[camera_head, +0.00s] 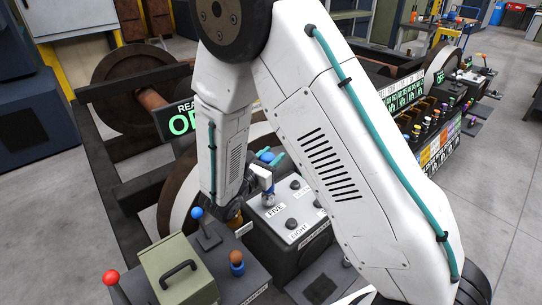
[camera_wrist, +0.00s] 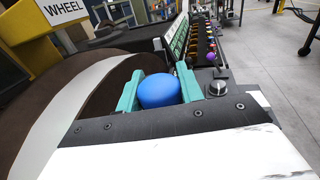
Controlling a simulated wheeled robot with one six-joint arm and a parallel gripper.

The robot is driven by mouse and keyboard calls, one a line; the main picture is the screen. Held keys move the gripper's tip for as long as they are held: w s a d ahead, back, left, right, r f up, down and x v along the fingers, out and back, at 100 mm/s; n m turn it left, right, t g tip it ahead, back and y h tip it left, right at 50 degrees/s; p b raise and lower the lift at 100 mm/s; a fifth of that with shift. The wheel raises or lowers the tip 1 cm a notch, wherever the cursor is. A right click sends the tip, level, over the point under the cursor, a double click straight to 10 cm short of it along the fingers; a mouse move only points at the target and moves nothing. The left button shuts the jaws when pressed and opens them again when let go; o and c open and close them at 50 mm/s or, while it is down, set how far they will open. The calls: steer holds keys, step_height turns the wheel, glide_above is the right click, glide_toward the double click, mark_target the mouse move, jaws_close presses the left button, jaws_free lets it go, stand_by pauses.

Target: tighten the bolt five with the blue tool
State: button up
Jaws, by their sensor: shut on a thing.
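My gripper (camera_head: 268,159) is shut on the blue tool (camera_head: 265,176), with its teal fingers on either side of the round blue handle. The wrist view shows the handle (camera_wrist: 159,90) between both fingers. In the head view the tool hangs down over the light bolt panel (camera_head: 275,202), and its lower end is at the bolt spot beside the label FIVE (camera_head: 276,211). The tool covers bolt five, so I cannot tell whether it is seated on it. Other dark bolts (camera_head: 292,223) show on the panel, one by the label EIGHT (camera_head: 299,232).
A green box (camera_head: 178,268) with a dark handle, a red-knobbed lever (camera_head: 111,278) and a blue-knobbed lever (camera_head: 198,214) stand left of the panel. A large wheel (camera_wrist: 60,110) is close by in the wrist view. A rack of coloured tools (camera_head: 440,140) stands at right, with open floor beyond.

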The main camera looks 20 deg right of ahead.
steer(key=shift+f, duration=0.55)
stand_by(0.9)
steer(key=shift+r, duration=0.15)
steer(key=shift+r, duration=3.4)
steer(key=shift+d, duration=0.1)
